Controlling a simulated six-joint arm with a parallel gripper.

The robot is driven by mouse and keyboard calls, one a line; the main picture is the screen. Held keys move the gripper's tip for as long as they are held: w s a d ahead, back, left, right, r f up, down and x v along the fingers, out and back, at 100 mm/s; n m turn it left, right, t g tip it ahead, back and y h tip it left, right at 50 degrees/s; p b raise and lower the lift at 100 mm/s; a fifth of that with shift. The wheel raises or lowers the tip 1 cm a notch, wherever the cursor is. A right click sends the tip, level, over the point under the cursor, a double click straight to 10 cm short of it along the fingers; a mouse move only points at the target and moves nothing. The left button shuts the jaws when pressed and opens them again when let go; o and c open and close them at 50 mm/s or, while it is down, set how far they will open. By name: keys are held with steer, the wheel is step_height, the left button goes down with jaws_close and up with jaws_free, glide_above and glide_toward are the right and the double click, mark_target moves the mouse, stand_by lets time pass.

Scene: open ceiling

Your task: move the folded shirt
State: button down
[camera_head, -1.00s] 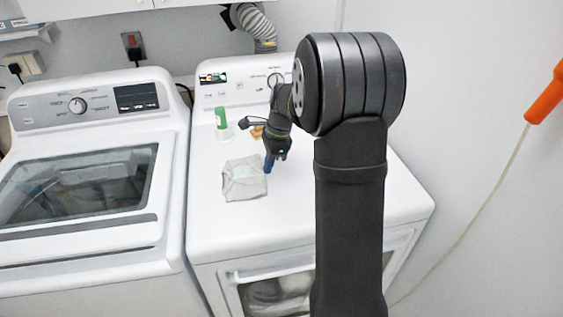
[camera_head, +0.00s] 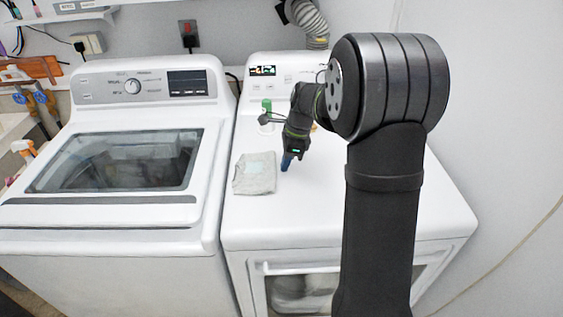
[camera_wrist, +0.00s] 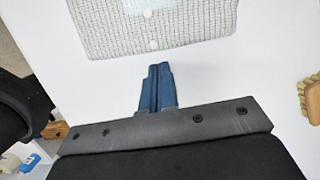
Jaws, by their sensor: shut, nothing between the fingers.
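The folded shirt (camera_head: 254,174) is a light grey, roughly rectangular bundle lying flat on the white top of the dryer (camera_head: 330,215), near its left edge. In the wrist view the shirt (camera_wrist: 105,38) shows a fine check pattern, a pale patch and small round buttons along the middle. My gripper (camera_head: 287,162) is just to the right of the shirt in the head view. In the wrist view its blue fingers (camera_wrist: 157,72) are together and empty, pointing at the shirt's near edge with a small gap of white surface. The shirt's far edge is cut off there.
A green-capped bottle (camera_head: 266,112) stands behind the shirt. A wooden brush (camera_wrist: 310,100) lies at the right in the wrist view. A washing machine (camera_head: 100,215) stands to the left across a narrow gap. The front of the dryer top is clear.

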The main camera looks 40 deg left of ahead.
steer(key=shift+w+d+r, duration=0.35)
steer(key=shift+w+d, duration=0.15)
steer(key=shift+w, duration=0.1)
steer(key=shift+w+d+r, duration=0.3)
steer(key=shift+w+d, duration=0.15)
steer(key=shift+w, duration=0.15)
steer(key=v, duration=0.8)
steer(key=shift+r, duration=0.35)
steer(key=x, duration=0.9)
steer(key=shift+s+f, duration=0.1)
steer(key=shift+s, duration=0.1)
steer(key=s+a, duration=0.2)
steer(key=shift+s+a+f, duration=0.3)
steer(key=shift+s+f, duration=0.05)
steer(key=shift+f, duration=0.05)
steer(key=shift+w+d, duration=0.45)
steer(key=shift+w, duration=0.05)
